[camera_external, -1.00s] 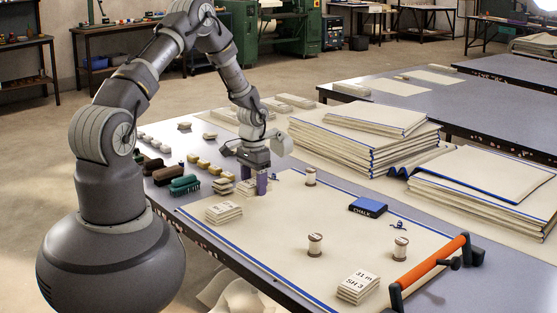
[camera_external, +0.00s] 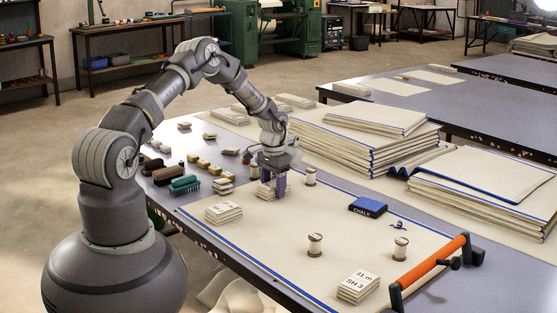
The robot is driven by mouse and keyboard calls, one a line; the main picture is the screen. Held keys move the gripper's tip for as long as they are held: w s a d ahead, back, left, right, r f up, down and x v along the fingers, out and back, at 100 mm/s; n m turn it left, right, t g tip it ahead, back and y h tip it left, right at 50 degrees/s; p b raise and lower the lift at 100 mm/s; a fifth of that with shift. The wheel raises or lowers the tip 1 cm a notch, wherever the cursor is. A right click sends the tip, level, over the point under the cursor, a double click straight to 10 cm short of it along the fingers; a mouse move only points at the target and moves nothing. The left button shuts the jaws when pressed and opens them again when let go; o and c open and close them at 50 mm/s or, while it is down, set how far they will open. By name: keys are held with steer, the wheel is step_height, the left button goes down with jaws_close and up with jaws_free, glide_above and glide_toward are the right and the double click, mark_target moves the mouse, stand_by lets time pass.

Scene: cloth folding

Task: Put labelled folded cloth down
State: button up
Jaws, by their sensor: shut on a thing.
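My gripper (camera_external: 273,188) points down over the cream sheet (camera_external: 270,235) near its back left part. Its purple fingers are shut on a small cream folded cloth (camera_external: 264,192). The cloth is low at the sheet; I cannot tell whether it touches. No label can be read on it, and the fingers hide part of it. A stack of folded cloth with a dark-printed label (camera_external: 224,213) lies on the sheet to the left. Another stack (camera_external: 357,287), labelled "31 m SH 3", lies at the front right.
Thread spools (camera_external: 315,245) stand on the sheet, one close right of my gripper. A blue chalk box (camera_external: 368,206) and an orange-handled bar (camera_external: 430,262) are to the right. Brushes (camera_external: 184,184) line the left. Large cloth piles (camera_external: 365,138) are behind. The sheet's middle is clear.

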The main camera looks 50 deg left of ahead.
mark_target(273, 185)
steer(key=o, duration=1.1)
steer(key=shift+f, duration=0.15)
steer(key=shift+c, duration=0.2)
